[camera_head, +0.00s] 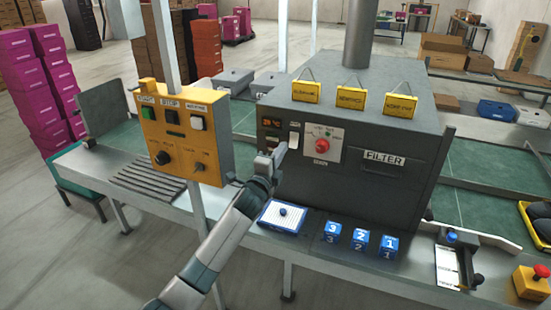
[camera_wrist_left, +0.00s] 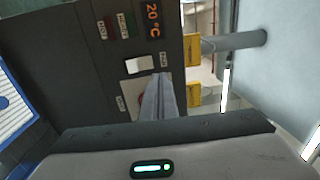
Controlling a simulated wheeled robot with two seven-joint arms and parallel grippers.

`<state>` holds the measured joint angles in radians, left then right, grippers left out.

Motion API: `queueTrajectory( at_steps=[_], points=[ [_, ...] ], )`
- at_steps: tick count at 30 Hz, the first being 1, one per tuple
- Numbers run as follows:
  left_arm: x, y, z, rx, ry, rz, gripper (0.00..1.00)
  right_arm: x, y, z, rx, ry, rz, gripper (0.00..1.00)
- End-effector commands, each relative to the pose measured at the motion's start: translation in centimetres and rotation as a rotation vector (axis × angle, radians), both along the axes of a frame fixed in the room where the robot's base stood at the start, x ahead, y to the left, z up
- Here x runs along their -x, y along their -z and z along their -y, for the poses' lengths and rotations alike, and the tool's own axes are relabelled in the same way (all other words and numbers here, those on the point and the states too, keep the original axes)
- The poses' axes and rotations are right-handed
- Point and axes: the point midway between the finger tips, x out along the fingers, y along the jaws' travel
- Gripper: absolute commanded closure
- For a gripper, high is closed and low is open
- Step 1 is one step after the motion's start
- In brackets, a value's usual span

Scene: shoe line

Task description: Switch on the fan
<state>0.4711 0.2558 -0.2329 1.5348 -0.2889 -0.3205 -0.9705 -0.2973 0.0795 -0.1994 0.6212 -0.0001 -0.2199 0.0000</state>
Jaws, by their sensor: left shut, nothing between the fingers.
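The dark grey machine (camera_head: 345,115) stands on the line, with a temperature display and small switches on the left of its front. A white rocker switch (camera_head: 294,138) sits there beside the red knob; it also shows in the left wrist view (camera_wrist_left: 139,65). I take it as the fan switch, but its label is too small to read. My left gripper (camera_head: 281,150) is shut and empty, its fingertips close to the panel just below and left of the white switch. In the wrist view, the fingers (camera_wrist_left: 160,98) partly hide the red knob. I cannot tell whether they touch the panel.
A yellow control box (camera_head: 185,135) on a post stands left of my arm. A red rotary knob (camera_head: 322,145) is right of the white switch. Blue numbered blocks (camera_head: 360,238) and a white pad (camera_head: 283,215) lie in front of the machine.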

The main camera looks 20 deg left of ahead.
Motion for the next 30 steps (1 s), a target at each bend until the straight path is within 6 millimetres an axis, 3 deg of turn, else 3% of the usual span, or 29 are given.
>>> queueTrajectory(
  at_steps=[6,12,30],
  points=[
    [2.8,-0.4,-0.2,-0.002,0.0,0.001,1.0,0.3,0.9,0.0,0.0,0.0,-0.003,0.69],
    [4.2,-0.7,-0.2,-0.001,0.0,0.001,1.0,0.3,1.1,0.0,0.0,0.0,-0.003,0.69],
    [4.5,-0.7,-0.2,0.001,0.0,-0.001,1.0,0.4,1.2,0.0,0.0,-0.001,-0.004,0.69]
  ],
)
